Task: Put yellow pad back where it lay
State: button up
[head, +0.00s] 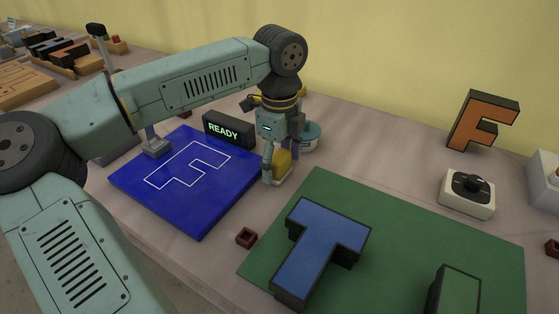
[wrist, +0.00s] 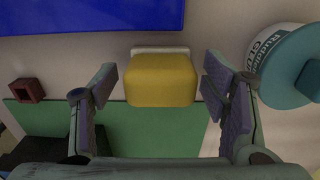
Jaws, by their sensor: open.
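The yellow pad (wrist: 160,80) is a rounded block in the middle of the wrist view. In the head view the yellow pad (head: 283,160) shows partly behind my gripper, low near the table. A white piece (wrist: 160,49) shows along its far edge; it looks like a shallow holder under the pad, mostly hidden. My gripper (wrist: 160,88) is open, with a finger on each side of the pad and a visible gap on both sides. In the head view my gripper (head: 281,155) points down between the blue board and the green mat.
A tub with a teal lid (head: 310,132) stands close to my gripper. The blue board (head: 205,209) with a white outline lies left, a READY display (head: 228,130) behind it. The green mat (head: 322,184) carries large letters. A small dark red block (head: 246,237) lies in front.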

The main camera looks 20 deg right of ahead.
aim_at(280, 155)
notch_tip(280, 155, up, 12)
jog(key=shift+f+b, duration=0.15)
jog(key=shift+b, duration=0.65)
